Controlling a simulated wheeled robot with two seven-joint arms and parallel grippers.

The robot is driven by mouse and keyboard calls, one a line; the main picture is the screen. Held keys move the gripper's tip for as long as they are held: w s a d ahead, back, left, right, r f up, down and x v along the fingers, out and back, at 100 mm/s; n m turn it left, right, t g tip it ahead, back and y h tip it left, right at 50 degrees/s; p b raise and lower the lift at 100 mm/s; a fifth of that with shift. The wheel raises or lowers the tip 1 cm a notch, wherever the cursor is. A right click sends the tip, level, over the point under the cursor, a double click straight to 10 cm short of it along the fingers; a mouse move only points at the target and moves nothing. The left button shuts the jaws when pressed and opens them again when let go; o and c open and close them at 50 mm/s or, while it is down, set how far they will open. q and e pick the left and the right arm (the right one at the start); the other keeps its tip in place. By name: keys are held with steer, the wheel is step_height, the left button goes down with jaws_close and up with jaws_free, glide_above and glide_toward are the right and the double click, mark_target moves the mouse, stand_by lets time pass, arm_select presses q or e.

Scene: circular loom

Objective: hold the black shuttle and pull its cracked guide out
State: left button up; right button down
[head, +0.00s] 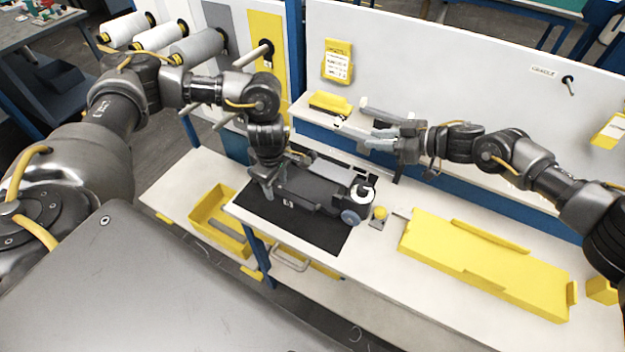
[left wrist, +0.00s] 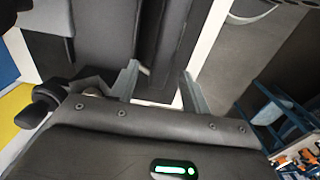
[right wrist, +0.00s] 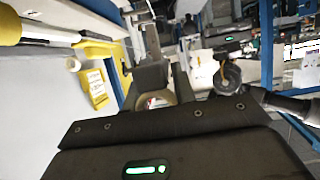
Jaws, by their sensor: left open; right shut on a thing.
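The black shuttle (head: 313,191) lies on a dark mat (head: 318,237) on the white table, with a blue-grey wheel (head: 350,217) and a white spool (head: 364,191) at its right end. My left gripper (head: 267,184) is pointed down at the shuttle's left end. Its fingers are apart in the left wrist view (left wrist: 160,85), with dark surfaces beyond; I cannot tell whether they touch the shuttle. My right gripper (head: 368,127) is raised above the table's back, apart from the shuttle. It is shut on a grey part (right wrist: 152,72), possibly the guide; no crack is discernible.
A yellow tray (head: 480,262) lies to the right of the shuttle. A yellow bin (head: 220,222) is at the left. A white ledge (head: 470,170) and back panel (head: 440,75) bound the rear.

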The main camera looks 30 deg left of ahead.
arm_select(q)
step_height(320, 180, up, 7)
steer(key=shift+r, duration=0.2)
stand_by(0.4)
